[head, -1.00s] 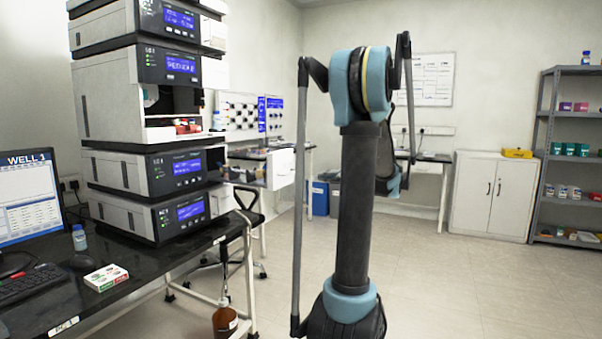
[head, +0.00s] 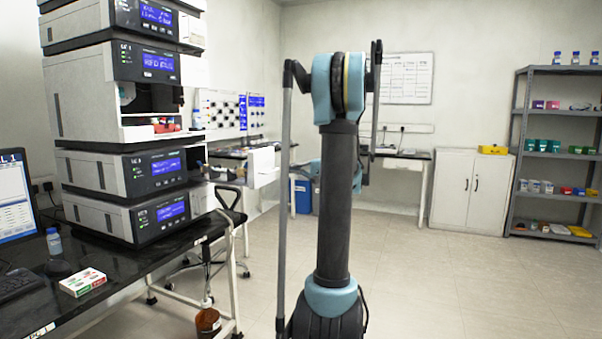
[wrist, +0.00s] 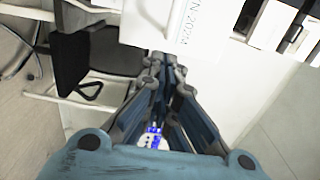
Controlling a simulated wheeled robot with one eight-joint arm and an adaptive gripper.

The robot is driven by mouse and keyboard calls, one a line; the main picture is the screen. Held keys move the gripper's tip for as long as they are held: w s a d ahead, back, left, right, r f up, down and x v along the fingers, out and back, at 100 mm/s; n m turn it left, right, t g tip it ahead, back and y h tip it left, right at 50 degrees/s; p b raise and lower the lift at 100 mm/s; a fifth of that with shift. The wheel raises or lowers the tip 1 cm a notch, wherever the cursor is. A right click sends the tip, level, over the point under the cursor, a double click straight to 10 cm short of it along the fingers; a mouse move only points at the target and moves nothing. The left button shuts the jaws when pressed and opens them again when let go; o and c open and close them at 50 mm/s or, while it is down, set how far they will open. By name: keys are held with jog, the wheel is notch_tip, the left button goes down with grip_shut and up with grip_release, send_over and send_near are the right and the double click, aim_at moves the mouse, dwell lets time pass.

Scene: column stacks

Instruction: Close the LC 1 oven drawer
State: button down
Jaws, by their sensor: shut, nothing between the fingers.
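The LC 1 stack (head: 150,62) stands on the dark bench at the left of the head view, with lit blue displays on its modules. A white box-like part (head: 262,160), possibly a pulled-out drawer, shows right of the stack; I cannot tell if it is the oven drawer. In the wrist view a white panel with a partly cut-off printed label (wrist: 178,22) fills the top, just beyond my gripper (wrist: 162,62). My gripper is shut and empty. Whether it touches the panel cannot be told.
A monitor (head: 14,198), a small bottle (head: 54,242) and a small box (head: 82,282) sit on the bench. A black chair (head: 228,200) stands beyond it and shows in the wrist view (wrist: 95,60). The floor at the right is clear before the cabinet (head: 467,190) and shelf.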

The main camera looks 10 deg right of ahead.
jog(key=x, duration=0.4)
dwell(0.5)
